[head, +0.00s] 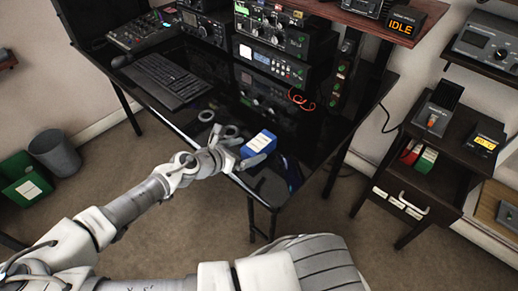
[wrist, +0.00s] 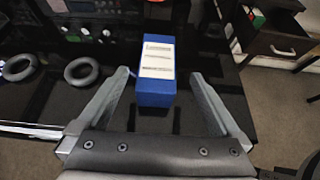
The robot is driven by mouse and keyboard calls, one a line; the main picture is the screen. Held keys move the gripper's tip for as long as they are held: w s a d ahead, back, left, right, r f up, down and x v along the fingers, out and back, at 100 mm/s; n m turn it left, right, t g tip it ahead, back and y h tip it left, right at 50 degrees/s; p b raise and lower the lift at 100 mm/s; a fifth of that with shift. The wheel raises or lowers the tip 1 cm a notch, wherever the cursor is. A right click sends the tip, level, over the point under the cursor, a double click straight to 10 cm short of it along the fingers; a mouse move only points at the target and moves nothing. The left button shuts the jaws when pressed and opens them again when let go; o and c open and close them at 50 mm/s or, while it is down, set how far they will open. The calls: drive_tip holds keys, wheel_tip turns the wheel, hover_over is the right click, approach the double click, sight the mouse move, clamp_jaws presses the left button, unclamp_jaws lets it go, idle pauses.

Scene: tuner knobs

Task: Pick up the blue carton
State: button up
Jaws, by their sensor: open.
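The blue carton (head: 260,144) lies on the glossy black desk (head: 205,88) near its front edge, with a white label on its top. In the wrist view the blue carton (wrist: 156,75) lies ahead, its near end between the spread fingertips. My gripper (head: 250,150) is at the desk's front edge beside the carton. It also shows in the wrist view (wrist: 160,75), open, with a finger on either side and gaps to the carton. I cannot tell the height of the fingers above the desk.
Headphones (wrist: 50,68) lie left of the carton. A keyboard (head: 167,80) is further left, and stacked radio units (head: 270,60) stand behind. A dark shelf cabinet (head: 420,185) stands to the right. Bare desk shows around the carton.

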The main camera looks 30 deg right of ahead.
sight(255, 146)
drive_tip(key=shift+b+x, duration=0.6)
drive_tip(key=shift+x, duration=1.75)
drive_tip(key=shift+w, duration=0.2)
drive_tip(key=shift+c, duration=0.3)
drive_tip(key=c, duration=1.4)
drive_tip(key=shift+c, duration=0.5)
drive_tip(key=shift+r, duration=0.15)
